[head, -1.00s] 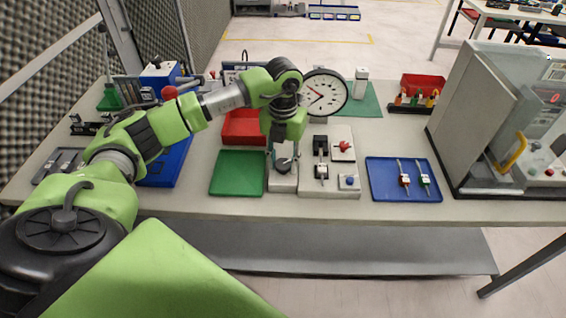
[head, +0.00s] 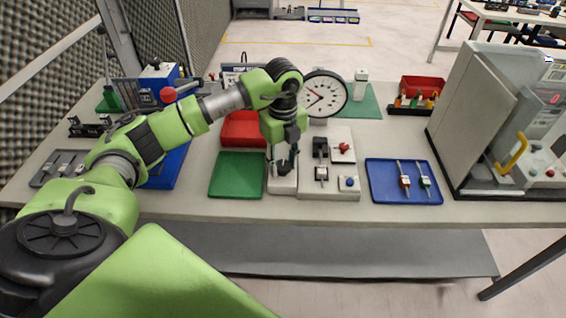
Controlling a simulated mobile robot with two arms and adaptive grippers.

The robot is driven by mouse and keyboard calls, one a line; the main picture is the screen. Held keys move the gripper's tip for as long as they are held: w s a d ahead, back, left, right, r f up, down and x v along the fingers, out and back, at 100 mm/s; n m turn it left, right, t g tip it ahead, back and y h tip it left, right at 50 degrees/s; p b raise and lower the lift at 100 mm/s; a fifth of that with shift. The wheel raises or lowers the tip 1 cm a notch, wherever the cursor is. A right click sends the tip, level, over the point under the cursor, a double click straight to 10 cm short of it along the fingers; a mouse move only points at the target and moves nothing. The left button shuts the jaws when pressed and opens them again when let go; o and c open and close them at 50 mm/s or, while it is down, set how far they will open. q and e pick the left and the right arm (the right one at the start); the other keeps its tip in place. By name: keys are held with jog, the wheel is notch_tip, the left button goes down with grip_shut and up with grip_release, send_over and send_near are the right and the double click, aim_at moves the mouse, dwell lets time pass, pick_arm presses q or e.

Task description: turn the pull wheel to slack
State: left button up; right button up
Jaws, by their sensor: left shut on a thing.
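My left gripper (head: 284,164) points down over the narrow pale base (head: 283,185) left of the test fixture's plate (head: 330,190). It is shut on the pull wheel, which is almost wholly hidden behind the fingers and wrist. The fixture's plate carries a black clamp (head: 320,149), a red star-shaped knob (head: 343,147) and a blue button (head: 349,182). A round white dial (head: 324,98) with a red needle stands behind the fixture, its left edge close to my arm. My right gripper is not in view.
A green tray (head: 237,174) lies close left of the fixture, with a red bin (head: 243,128) behind it. A blue tray (head: 383,181) with small tools is on the right. A grey cabinet (head: 470,110) stands at the table's right end.

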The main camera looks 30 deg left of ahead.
aim_at(283, 165)
pick_arm(q)
jog(key=shift+w+r+n, duration=0.1)
jog(key=shift+n, duration=0.5)
jog(key=o, duration=1.1)
notch_tip(283, 165, up, 12)
dwell(0.4)
